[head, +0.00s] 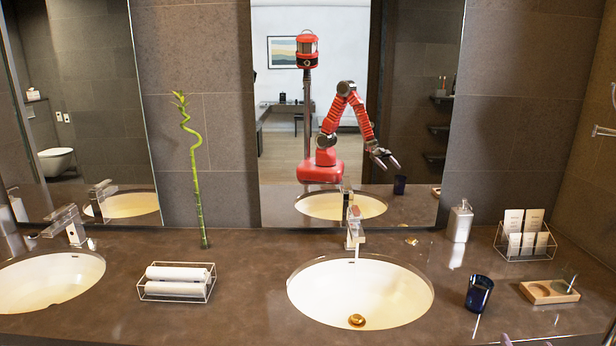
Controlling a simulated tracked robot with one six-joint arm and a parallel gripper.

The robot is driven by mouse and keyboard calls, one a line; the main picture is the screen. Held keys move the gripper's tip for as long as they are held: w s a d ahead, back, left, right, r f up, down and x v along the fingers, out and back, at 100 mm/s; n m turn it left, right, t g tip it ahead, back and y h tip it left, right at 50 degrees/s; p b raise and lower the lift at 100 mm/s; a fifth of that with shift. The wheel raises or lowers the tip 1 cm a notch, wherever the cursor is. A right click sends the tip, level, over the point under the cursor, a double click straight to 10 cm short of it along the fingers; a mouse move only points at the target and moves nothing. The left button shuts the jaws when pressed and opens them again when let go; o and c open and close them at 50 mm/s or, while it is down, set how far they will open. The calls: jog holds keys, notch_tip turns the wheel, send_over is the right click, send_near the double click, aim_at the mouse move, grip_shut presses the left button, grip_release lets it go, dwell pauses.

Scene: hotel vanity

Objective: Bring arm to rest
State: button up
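My red arm (354,108) shows as a reflection in the middle mirror, on my red base. It is bent, raised at its middle joint and reaching down to the right. My gripper (388,160) is at its end in the same reflection. Its two fingers look spread apart, with nothing visible between them. Small purplish tips at the bottom right edge of the head view may be part of the gripper, but they are mostly cut off.
The counter holds a right basin (330,290) with a faucet (354,225), a dark blue cup (479,293), a wooden tray (540,292), a soap dispenser (460,221), a wire card holder (510,250), a towel rack (177,283) and a bamboo stalk (198,190).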

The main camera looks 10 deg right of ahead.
jog(key=s+a+f+m+g+y, duration=0.1)
jog(key=s+a+f+m+g, duration=0.1)
jog(key=s+f+g, duration=0.7)
jog(key=w+a+r+n+y, duration=0.1)
jog(key=a+r, duration=0.6)
jog(key=a, duration=0.7)
jog(key=w+a+r+n+t+y, duration=0.1)
jog(key=a+r+n+y, duration=0.2)
jog(key=a+r, duration=0.4)
jog(key=w+a+r+n+t+y, duration=0.1)
jog(key=a+r+n, duration=0.3)
jog(key=a, duration=1.7)
notch_tip(320, 180, up, 3)
jog(key=shift+w+a+r+n+y, duration=0.15)
jog(key=shift+a+n+y, duration=0.2)
jog(key=shift+y, duration=0.55)
jog(key=shift+c, duration=0.4)
